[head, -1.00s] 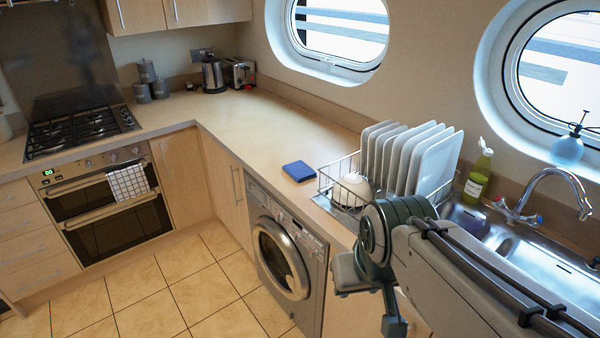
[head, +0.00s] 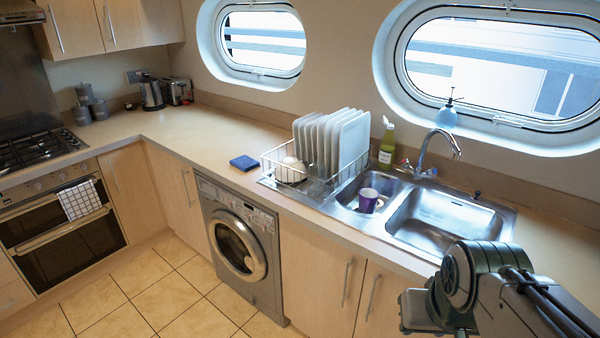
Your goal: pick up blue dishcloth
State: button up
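The blue dishcloth (head: 244,162) lies folded and flat on the worktop (head: 200,135), near its front edge above the washing machine. It is just left of the dish rack (head: 283,172) and apart from it. Part of my arm shows at the lower right, in front of the sink cabinets, well to the right of the cloth. The fingers of my gripper do not show. Nothing covers the cloth.
The rack holds several white plates and a bowl. A purple mug (head: 368,200) stands in the sink (head: 440,220), with a green bottle (head: 387,146) behind. The washing machine (head: 240,250) is below the cloth. The worktop left of the cloth is clear, and the tiled floor (head: 150,290) is free.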

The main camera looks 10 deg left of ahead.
aim_at(245, 162)
jog(key=u, duration=1.35)
jog(key=i, duration=1.05)
jog(key=u, duration=0.25)
jog(key=i, duration=1.3)
jog(key=z, duration=1.1)
jog(key=i, duration=0.45)
jog(key=z, duration=0.35)
